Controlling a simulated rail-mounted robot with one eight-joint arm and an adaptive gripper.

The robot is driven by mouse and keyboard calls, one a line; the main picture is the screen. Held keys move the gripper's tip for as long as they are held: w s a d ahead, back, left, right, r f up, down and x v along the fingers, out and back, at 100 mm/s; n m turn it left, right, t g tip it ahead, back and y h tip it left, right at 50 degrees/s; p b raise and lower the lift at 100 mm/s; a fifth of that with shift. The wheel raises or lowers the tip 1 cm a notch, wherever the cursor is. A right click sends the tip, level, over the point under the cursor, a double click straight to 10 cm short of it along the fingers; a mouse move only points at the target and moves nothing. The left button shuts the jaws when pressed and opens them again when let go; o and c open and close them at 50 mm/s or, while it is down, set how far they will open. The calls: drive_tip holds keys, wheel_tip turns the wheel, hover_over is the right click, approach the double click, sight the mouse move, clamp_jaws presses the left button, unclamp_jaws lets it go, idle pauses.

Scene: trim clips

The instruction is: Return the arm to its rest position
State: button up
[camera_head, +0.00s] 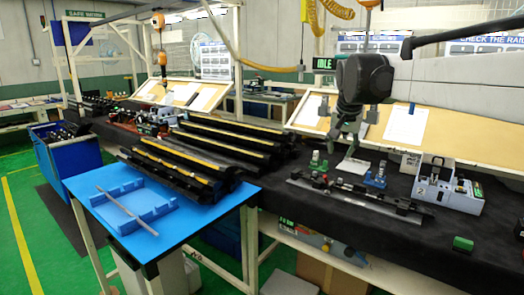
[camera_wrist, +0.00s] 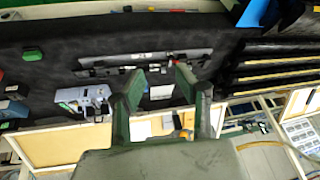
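My gripper (camera_head: 346,138) hangs in the air above the black bench (camera_head: 400,240), fingers pointing down. In the wrist view its two green fingers (camera_wrist: 160,72) stand apart with nothing between them, so it is open and empty. My dark arm link (camera_head: 364,78) is above it. Below the gripper, a long metal rail fixture (camera_head: 360,195) with small clip parts lies on the bench, clear of the fingers. It also shows beyond the fingertips in the wrist view (camera_wrist: 120,64).
A grey-white device (camera_head: 447,190) and a green block (camera_head: 463,243) are on the bench at right. Long black trims with yellow strips (camera_head: 190,165) lie left. A blue table (camera_head: 100,215) holds a blue fixture with a bar. Sloped boards (camera_head: 435,130) line the back.

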drive_tip(key=s+a+f+n, duration=0.1)
drive_tip(key=s+f, duration=0.4)
drive_tip(key=s, duration=0.7)
drive_tip(key=s+a+f+n+t, duration=0.1)
drive_tip(key=s+f, duration=0.5)
drive_tip(key=s, duration=0.7)
drive_tip(key=s+f+n+y, duration=0.1)
drive_tip(key=s+f+n, duration=0.2)
drive_tip(key=s, duration=0.9)
wheel_tip(320, 180, down, 3)
drive_tip(key=shift+s+a+r+t, duration=0.15)
drive_tip(key=shift+s+a+t, duration=0.15)
drive_tip(key=shift+a+t, duration=0.1)
drive_tip(key=shift+d, duration=0.1)
